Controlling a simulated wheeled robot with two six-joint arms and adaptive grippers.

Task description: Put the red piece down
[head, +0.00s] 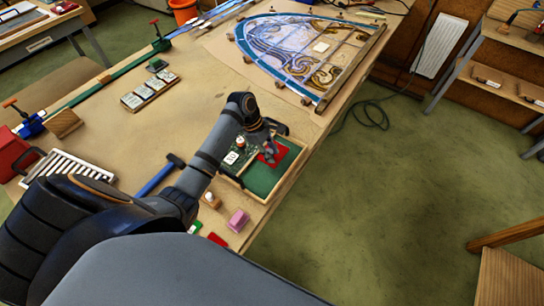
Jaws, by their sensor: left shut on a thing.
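The red piece (273,155) is a small flat red shape at the tip of my left gripper (268,150). My left gripper is shut on it and holds it over a shallow wooden tray (296,160) with a green lining. I cannot tell whether the piece touches the lining. The gripper and wrist hide part of the tray's left side. My right gripper is not in view.
A pink block (238,220) and a blue-handled hammer (160,175) lie on the bench (180,115) near the tray. The leaded panel (310,50) lies at the far end. The tray sits by the bench's right edge. The bench's middle is mostly clear.

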